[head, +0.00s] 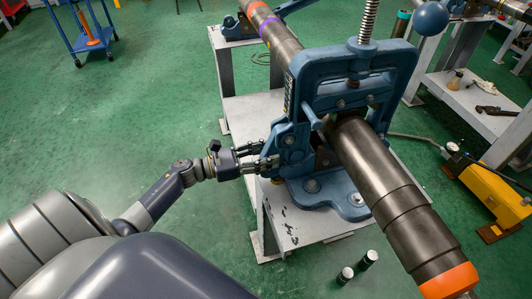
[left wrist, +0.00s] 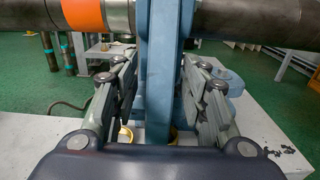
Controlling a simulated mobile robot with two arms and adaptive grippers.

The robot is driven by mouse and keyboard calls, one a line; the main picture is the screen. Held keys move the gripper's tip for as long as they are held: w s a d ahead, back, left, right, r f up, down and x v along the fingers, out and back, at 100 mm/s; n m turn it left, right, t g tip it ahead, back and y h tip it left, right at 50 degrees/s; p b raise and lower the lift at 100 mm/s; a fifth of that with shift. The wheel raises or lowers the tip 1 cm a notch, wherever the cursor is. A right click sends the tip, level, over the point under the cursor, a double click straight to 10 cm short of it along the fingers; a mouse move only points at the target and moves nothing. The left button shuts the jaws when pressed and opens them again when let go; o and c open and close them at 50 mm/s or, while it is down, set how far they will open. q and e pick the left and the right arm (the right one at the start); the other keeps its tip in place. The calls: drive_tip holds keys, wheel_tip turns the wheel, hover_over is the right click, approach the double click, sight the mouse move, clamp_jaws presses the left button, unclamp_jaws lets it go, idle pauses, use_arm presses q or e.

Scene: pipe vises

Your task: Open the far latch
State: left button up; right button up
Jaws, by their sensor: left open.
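A blue pipe vise (head: 303,66) clamps a dark steel pipe (head: 372,165) that runs through its frame. A blue latch piece (head: 291,138) stands at the left side of the vise frame. My left gripper (head: 266,160) is at this side, level with the latch's lower part. In the left wrist view, the open fingers of my left gripper (left wrist: 158,85) stand on both sides of an upright blue bar (left wrist: 163,60), with visible gaps. Whether this bar is the latch itself I cannot tell. My right gripper is not in view.
The vise stands on a grey metal bench (head: 285,222). The pipe's near end has an orange band (head: 449,282). A yellow box (head: 497,193) with a hose is at right.

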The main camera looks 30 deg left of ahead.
use_arm(q)
clamp_jaws()
